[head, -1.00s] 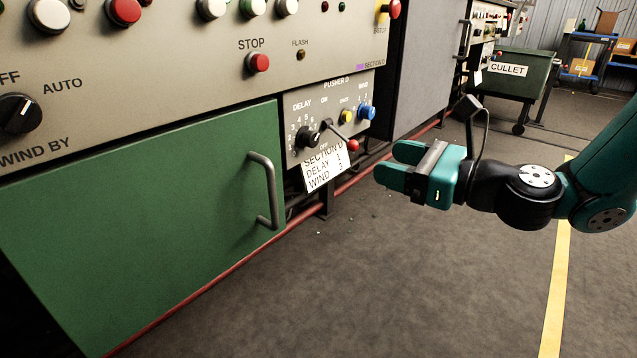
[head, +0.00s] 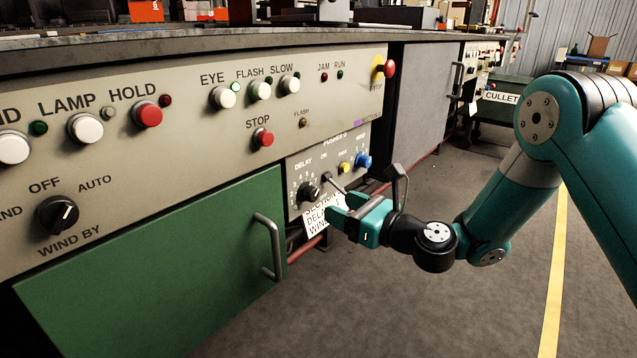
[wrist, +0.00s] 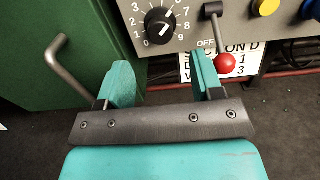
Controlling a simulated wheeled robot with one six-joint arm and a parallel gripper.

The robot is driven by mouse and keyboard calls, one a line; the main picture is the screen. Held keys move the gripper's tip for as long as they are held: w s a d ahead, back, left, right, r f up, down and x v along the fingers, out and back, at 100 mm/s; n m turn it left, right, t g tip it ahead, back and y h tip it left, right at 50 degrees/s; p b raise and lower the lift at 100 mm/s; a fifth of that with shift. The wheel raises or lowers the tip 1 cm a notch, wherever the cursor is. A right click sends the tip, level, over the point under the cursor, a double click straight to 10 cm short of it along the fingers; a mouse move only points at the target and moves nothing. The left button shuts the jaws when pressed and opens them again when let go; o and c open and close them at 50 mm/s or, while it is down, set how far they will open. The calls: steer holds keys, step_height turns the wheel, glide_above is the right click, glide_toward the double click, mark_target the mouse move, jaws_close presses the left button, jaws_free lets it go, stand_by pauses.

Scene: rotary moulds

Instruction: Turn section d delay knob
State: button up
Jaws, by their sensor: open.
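The section D delay knob (head: 308,191) is a black round knob on the small grey Pusher D panel. It also shows in the wrist view (wrist: 160,22), inside a dial of digits from 0 to 9, with its white mark pointing up and right. My gripper (head: 337,207) is open and empty, in front of and below the panel. In the wrist view its two teal fingers (wrist: 162,80) point toward the panel, with the knob beyond and between them, apart from both. A white card (head: 316,217) reading section D, delay and wind hangs below, partly hidden by my gripper.
A lever with a red ball (wrist: 225,63) stands right of the knob, close to my right finger. Yellow (head: 344,168) and blue (head: 363,160) controls sit further right. A green door's bar handle (head: 270,245) juts out at the left.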

mark_target(315, 196)
steer(key=x, duration=0.6)
steer(key=shift+w+a+f+b, duration=0.1)
steer(key=shift+w+a+b, duration=0.15)
steer(key=shift+a+b, duration=0.1)
steer(key=c, duration=0.9)
